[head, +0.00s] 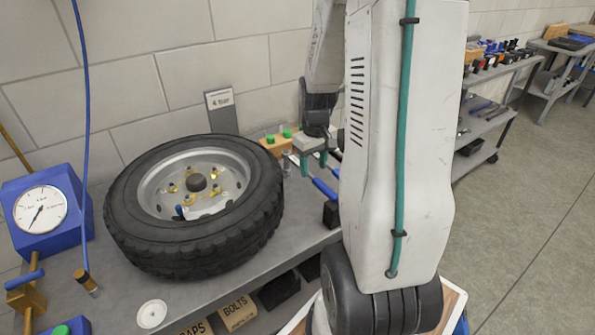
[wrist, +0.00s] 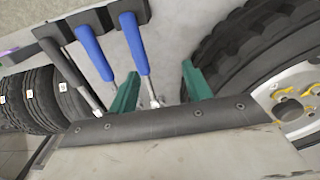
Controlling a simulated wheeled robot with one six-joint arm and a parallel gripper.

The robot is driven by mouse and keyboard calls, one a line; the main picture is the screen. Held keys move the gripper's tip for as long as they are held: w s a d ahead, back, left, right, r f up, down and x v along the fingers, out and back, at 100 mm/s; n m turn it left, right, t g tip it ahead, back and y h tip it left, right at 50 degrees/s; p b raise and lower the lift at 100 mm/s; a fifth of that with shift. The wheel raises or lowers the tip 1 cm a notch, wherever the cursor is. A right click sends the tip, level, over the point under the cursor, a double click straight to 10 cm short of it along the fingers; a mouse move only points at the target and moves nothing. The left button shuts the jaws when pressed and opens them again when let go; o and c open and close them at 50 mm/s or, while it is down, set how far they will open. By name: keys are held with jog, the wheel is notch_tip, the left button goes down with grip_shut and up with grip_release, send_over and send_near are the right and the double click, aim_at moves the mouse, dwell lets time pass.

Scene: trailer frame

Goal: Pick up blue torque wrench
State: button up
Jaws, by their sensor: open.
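One blue handle (head: 325,188) shows in the head view, partly hidden by my arm. In the wrist view, the right blue handle (wrist: 134,42) has a silver shaft running down between my fingers, and the left blue handle (wrist: 94,52) lies beside it, outside them. I cannot tell for sure which is the torque wrench. My gripper (wrist: 160,90) is open with green fingers, apart on either side of the right tool's shaft. In the head view, my gripper (head: 314,160) is over the bench beside the tyre.
A black-handled tool (wrist: 72,70) lies left of the blue ones, all ending at a black holder (wrist: 75,22). The big tyre (head: 130,215) on its rim stands close to my fingers. A blue gauge box (head: 70,200) is at left. Stacked tyres (wrist: 40,95) show in the wrist view.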

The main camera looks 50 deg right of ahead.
send_over(325, 186)
jog(key=f, duration=0.4)
jog(key=shift+w+f, duration=0.25)
jog(key=f, duration=0.7)
jog(key=shift+s+f, duration=0.2)
jog(key=shift+f, duration=0.05)
grip_shut()
